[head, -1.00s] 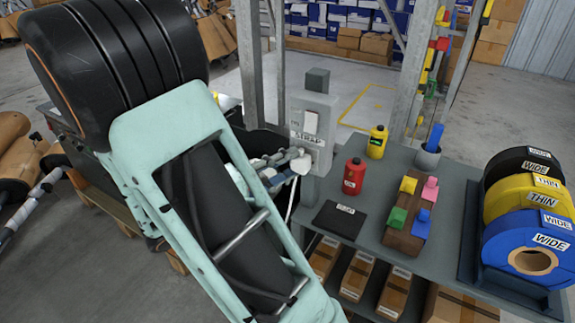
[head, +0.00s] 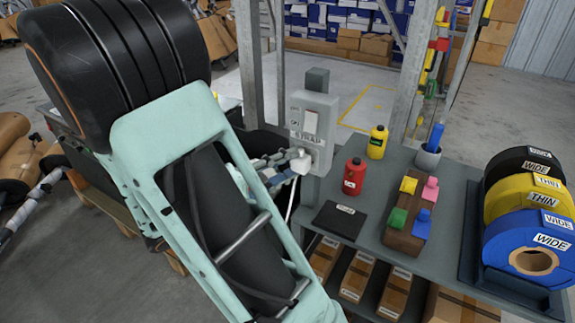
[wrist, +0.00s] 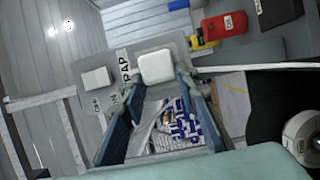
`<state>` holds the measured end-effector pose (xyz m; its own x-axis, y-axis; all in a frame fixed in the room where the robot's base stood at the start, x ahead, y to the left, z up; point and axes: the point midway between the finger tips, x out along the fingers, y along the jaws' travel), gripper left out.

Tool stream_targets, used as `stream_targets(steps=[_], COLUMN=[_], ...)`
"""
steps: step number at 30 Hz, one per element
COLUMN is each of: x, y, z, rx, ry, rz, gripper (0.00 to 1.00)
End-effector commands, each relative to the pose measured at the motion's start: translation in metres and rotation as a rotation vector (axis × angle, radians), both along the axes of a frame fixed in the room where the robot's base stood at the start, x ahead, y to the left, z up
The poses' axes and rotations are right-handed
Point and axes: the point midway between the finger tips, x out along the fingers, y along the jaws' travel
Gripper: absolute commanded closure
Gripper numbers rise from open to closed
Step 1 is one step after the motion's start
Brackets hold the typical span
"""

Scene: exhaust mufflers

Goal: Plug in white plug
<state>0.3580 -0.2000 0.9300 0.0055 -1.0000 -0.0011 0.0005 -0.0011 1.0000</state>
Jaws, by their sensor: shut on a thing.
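The white plug (head: 301,164) is at the lower part of the grey box (head: 322,104) labelled STRAP, on a post behind the bench. In the wrist view the plug (wrist: 156,66) sits between the fingertips, against or very close to the box face. My gripper (head: 292,162) is shut on the plug; its blue fingers also show in the wrist view (wrist: 162,84). A white cord (wrist: 250,68) runs right from the plug. The plug's prongs and any socket behind it are hidden, so I cannot tell if it is seated.
The bench (head: 460,165) right of the box carries a red bottle (head: 354,177), a yellow bottle (head: 377,143), a black pad (head: 340,221), coloured blocks and tape rolls. Metal uprights (head: 249,60) stand behind. My arm covers much of the left centre.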

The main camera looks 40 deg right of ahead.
Motion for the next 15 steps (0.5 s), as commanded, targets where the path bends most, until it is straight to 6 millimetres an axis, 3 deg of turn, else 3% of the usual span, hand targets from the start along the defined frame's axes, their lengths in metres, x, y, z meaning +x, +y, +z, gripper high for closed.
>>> stream_targets(steps=[15], x=[0.0027], y=[-0.0073], z=[-0.0003], rx=[0.001], ry=[0.0], rz=[-0.002], gripper=[0.93])
